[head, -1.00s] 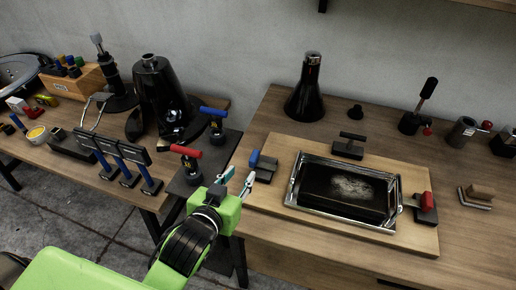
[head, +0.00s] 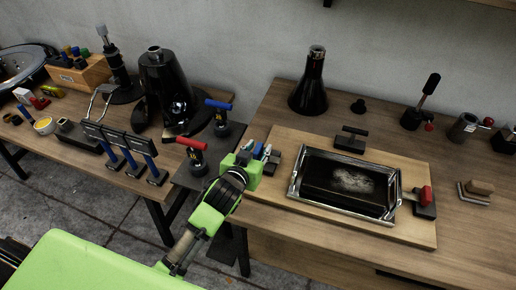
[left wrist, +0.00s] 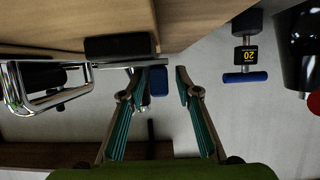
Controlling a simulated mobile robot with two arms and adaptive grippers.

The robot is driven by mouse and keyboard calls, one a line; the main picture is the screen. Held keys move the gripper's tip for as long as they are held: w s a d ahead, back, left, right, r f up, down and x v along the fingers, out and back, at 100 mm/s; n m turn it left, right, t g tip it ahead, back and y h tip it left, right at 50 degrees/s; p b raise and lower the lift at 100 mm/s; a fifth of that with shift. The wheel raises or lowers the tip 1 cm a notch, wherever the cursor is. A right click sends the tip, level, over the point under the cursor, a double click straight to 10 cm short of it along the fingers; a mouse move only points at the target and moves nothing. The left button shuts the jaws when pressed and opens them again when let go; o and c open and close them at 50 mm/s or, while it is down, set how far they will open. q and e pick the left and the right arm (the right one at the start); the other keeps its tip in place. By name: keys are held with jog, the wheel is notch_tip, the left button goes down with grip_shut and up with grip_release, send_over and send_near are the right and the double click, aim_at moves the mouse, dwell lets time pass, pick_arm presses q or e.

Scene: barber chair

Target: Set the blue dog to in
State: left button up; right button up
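The blue dog is a dark block with a blue handle on the left edge of the wooden board. In the head view its dark block (head: 273,162) shows just beyond my left gripper (head: 259,149), which partly covers the blue handle. In the left wrist view the blue handle (left wrist: 158,83) appears between the spread teal fingers of my left gripper (left wrist: 169,74), nearer the left finger. The fingers are open, and I cannot tell whether one touches the handle. My right gripper is not in view.
A metal-rimmed tray with a dark block (head: 345,186) lies on the wooden board (head: 300,216). A red-handled dog (head: 425,199) is at its right and a black-handled one (head: 350,139) behind. Red-handled (head: 193,154) and blue-handled (head: 220,114) weights stand on the left.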

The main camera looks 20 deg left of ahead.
aim_at(274, 159)
pick_arm(q)
grip_shut()
jog(key=shift+s+d, duration=0.15)
jog(key=shift+d, duration=2.4)
jog(key=shift+a, duration=0.1)
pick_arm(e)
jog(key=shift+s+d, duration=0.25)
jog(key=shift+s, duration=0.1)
pick_arm(q)
jog(key=shift+c, duration=2.2)
grip_release()
jog(key=o, duration=0.4)
jog(key=shift+o, duration=0.2)
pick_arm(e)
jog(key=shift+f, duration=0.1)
